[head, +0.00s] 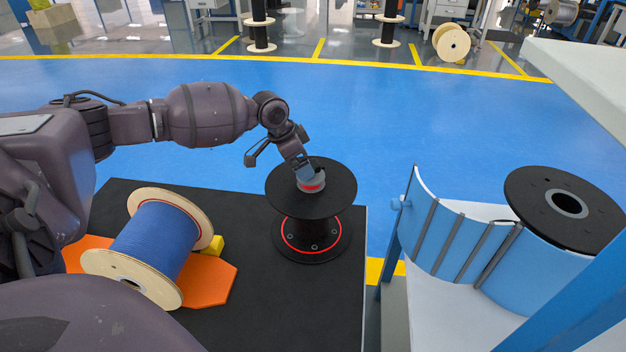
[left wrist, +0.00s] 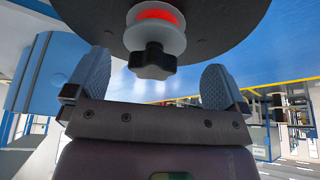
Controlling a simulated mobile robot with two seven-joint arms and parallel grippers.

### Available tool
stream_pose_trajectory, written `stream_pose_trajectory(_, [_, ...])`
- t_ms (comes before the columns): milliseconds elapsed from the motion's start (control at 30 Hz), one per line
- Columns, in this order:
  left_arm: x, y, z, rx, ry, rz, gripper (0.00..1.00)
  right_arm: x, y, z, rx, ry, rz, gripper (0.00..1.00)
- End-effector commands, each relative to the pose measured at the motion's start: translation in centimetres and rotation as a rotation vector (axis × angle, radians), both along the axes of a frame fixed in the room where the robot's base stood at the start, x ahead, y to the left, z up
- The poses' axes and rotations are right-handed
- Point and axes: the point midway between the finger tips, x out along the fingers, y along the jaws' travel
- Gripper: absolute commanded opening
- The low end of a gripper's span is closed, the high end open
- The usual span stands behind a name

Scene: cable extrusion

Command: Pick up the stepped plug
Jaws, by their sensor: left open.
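The stepped plug (head: 312,183) is grey with a red band and sits in the top centre of a black spool (head: 283,196) standing upright on the dark table. In the left wrist view the plug (left wrist: 155,38) shows pale grey discs, a red band and a black lobed knob. My left gripper (head: 305,171) is at the top of the plug. In the left wrist view its two ridged fingers (left wrist: 155,78) are wide apart, one on each side of the knob, with visible gaps. It holds nothing. My right gripper is not in view.
A wooden-flanged spool of blue cable (head: 156,243) lies on an orange base (head: 213,283) at the table's left. A light blue machine with a black reel (head: 530,190) stands to the right. The dark table top (head: 240,320) is clear in front of the black spool.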

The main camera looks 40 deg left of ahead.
Motion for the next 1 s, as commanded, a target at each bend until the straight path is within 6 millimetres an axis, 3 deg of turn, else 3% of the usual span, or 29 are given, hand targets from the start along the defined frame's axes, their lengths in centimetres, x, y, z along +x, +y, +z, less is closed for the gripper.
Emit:
stream_pose_trajectory(400, [2.0, -1.9, -4.2, 0.0, 0.006, 0.0, 1.0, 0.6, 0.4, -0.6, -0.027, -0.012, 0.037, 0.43])
stream_pose_trajectory(700, [2.3, -1.9, -4.0, 0.0, -0.004, 0.001, 0.98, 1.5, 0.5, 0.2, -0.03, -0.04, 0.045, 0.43])
stream_pose_trajectory(1000, [2.2, -1.9, -4.1, 0.001, -0.003, 0.001, 0.53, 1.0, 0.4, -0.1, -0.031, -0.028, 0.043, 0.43])
